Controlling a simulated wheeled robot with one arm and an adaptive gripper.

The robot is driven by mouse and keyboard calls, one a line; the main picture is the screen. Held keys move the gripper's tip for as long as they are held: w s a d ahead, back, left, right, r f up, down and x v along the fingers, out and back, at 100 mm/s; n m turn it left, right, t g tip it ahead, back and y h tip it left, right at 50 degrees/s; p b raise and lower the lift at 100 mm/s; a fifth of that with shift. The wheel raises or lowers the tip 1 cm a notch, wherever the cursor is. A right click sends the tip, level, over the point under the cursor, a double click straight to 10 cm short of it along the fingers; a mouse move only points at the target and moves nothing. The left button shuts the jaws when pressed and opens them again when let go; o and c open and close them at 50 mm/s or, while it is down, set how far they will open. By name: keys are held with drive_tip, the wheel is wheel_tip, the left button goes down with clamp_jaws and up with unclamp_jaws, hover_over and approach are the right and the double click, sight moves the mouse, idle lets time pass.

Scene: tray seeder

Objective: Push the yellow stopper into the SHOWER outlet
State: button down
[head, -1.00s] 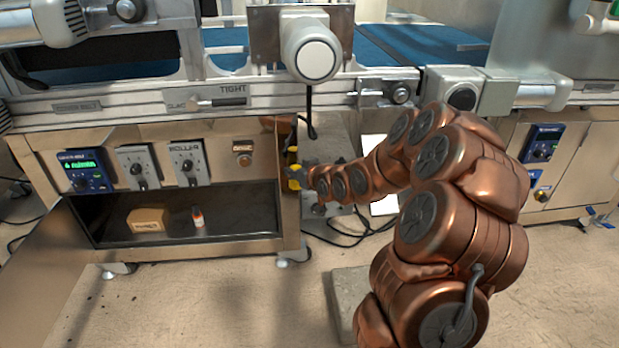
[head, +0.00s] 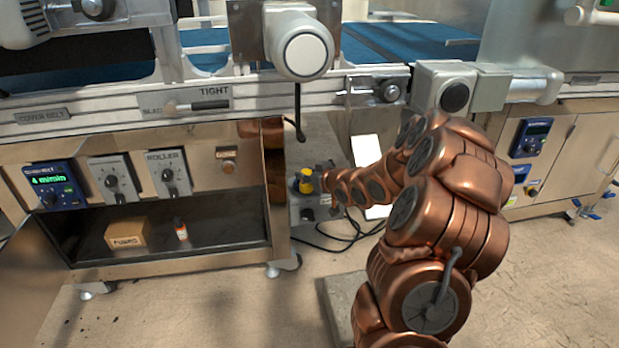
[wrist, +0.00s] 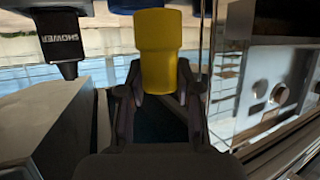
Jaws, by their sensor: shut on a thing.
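The yellow stopper (wrist: 160,48) is gripped between the two dark fingers of my gripper (wrist: 158,88) in the wrist view. Its wide end points away from the palm. In the head view the yellow stopper (head: 305,183) and my gripper (head: 313,180) are small, just right of the cabinet's edge. A dark outlet (wrist: 62,45) lettered SHOWER, the letters turned over, is at the upper left of the wrist view. It is apart from the stopper, with a clear gap. In the head view a thin black pipe (head: 299,115) hangs above the gripper; its lettering is not readable.
The metal cabinet (head: 225,160) with dials and an open shelf stands left of my gripper; its panel (wrist: 270,85) is close at the right in the wrist view. A grey box (head: 318,214) lies behind the gripper. The conveyor rail (head: 130,108) runs above.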

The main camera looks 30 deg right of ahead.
drive_tip(key=shift+w+d+p, duration=0.4)
drive_tip(key=shift+w+p, duration=0.05)
drive_tip(key=shift+w, duration=0.4)
drive_tip(key=shift+w+d+p, duration=0.35)
drive_tip(key=shift+w+p, duration=0.05)
drive_tip(key=shift+w, duration=0.45)
drive_tip(key=shift+w+d+r+p, duration=0.1)
drive_tip(key=shift+w+d+p, duration=0.25)
drive_tip(key=shift+w+p, duration=0.65)
drive_tip(key=shift+w+d+p, duration=0.15)
drive_tip(key=shift+p, duration=0.45)
drive_tip(key=shift+f, duration=0.2)
drive_tip(key=shift+f+b, duration=0.4)
drive_tip(key=shift+f, duration=0.6)
